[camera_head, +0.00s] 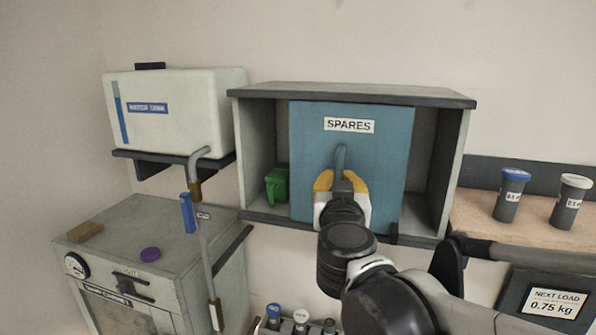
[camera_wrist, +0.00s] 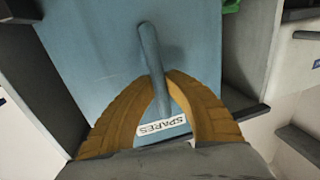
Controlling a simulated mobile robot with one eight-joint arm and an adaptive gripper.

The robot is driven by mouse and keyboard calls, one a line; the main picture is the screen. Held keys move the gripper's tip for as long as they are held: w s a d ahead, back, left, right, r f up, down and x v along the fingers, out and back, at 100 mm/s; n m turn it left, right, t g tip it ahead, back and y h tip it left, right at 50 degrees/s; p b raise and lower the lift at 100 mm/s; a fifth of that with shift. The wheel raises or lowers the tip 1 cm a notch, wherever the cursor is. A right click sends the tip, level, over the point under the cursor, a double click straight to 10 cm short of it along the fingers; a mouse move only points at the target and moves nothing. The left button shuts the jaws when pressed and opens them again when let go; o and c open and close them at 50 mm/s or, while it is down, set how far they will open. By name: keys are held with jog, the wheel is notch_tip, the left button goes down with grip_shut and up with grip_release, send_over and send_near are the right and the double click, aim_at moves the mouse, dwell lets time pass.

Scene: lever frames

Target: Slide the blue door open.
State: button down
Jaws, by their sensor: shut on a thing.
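The blue door (camera_head: 309,135) is a flat panel labelled SPARES in the middle of a grey cabinet (camera_head: 350,93). Open compartment space shows on both sides of it. A vertical blue-grey bar handle (camera_head: 340,157) stands on the door below the label. My gripper (camera_head: 341,180) has yellow fingers and is in front of the door, shut on the handle. In the wrist view the two fingertips (camera_wrist: 160,85) meet around the handle (camera_wrist: 151,50), with the blue door (camera_wrist: 95,50) behind. The gripped part of the handle is partly hidden by the fingers.
A green object (camera_head: 277,184) sits in the cabinet's left compartment. A white water tank (camera_head: 180,110) stands on a shelf to the left, with a bent pipe (camera_head: 203,240) below. Dark canisters (camera_head: 509,198) stand on a wooden shelf (camera_head: 475,215) at right.

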aim_at(381, 176)
jog(key=s+d, duration=0.1)
jog(key=d, duration=0.2)
jog(key=s+d+p, duration=0.1)
jog(key=d, duration=0.1)
jog(key=s+d, duration=0.1)
jog(key=d, duration=0.2)
jog(key=shift+d, duration=0.35)
jog(key=c, duration=1.4)
grip_release()
jog(key=shift+s, duration=0.1)
jog(key=s, duration=0.4)
jog(key=s+a, duration=0.1)
jog(key=s, duration=0.6)
jog(key=shift+s+a, duration=0.4)
